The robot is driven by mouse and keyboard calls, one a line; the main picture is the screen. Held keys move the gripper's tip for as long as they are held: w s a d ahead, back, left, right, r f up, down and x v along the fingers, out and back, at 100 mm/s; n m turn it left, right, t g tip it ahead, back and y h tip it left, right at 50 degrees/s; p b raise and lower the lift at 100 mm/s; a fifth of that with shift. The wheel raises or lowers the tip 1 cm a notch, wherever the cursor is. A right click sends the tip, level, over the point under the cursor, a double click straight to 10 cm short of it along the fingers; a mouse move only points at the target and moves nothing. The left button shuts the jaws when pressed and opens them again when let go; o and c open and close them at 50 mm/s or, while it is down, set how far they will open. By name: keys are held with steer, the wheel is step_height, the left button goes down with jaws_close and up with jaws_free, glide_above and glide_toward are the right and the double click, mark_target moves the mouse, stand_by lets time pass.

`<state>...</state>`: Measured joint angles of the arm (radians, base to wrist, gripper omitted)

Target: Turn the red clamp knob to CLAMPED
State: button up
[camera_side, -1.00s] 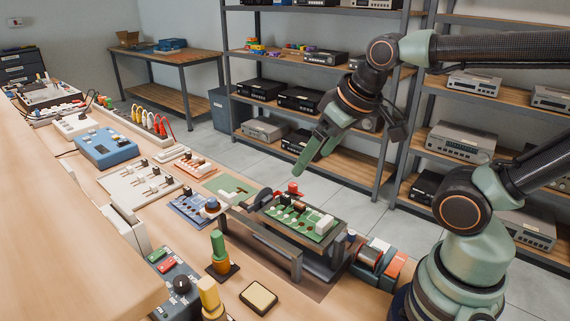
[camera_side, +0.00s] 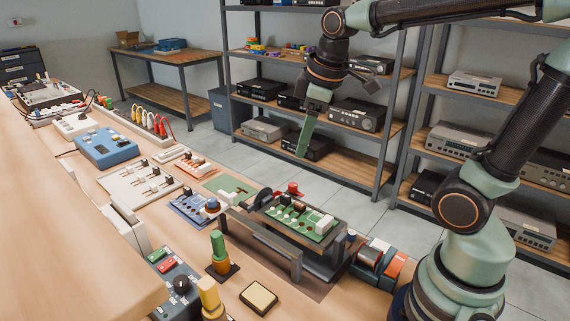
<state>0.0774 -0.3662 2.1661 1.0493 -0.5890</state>
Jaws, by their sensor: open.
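The red clamp knob (camera_side: 292,188) stands at the back edge of the dark clamp fixture (camera_side: 262,242). A green circuit board (camera_side: 300,218) sits in the top of the fixture. Any marking for CLAMPED is too small to read. My gripper (camera_side: 302,155) hangs above and slightly right of the red knob, apart from it, with its green fingers pointing down. The fingers overlap from this side, and nothing shows between them. The board does not hide the top of the knob.
A green-topped post (camera_side: 218,245), a yellow post (camera_side: 208,297) and a small tray (camera_side: 258,298) stand in front of the fixture. Red and grey items (camera_side: 380,262) lie at its right. Boards and a blue box (camera_side: 106,146) fill the bench to the left. Shelves stand behind.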

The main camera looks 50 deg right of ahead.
mark_target(293, 184)
steer(key=w+d+f+n+g, duration=0.4)
steer(key=w+d+n, duration=0.2)
steer(key=w+n, duration=0.3)
steer(key=shift+n, duration=0.5)
steer(key=f, duration=0.4)
steer(key=s+f, duration=0.1)
steer(key=f, duration=0.7)
steer(key=shift+s+a+f, duration=0.1)
steer(key=shift+s, duration=0.2)
jaws_close()
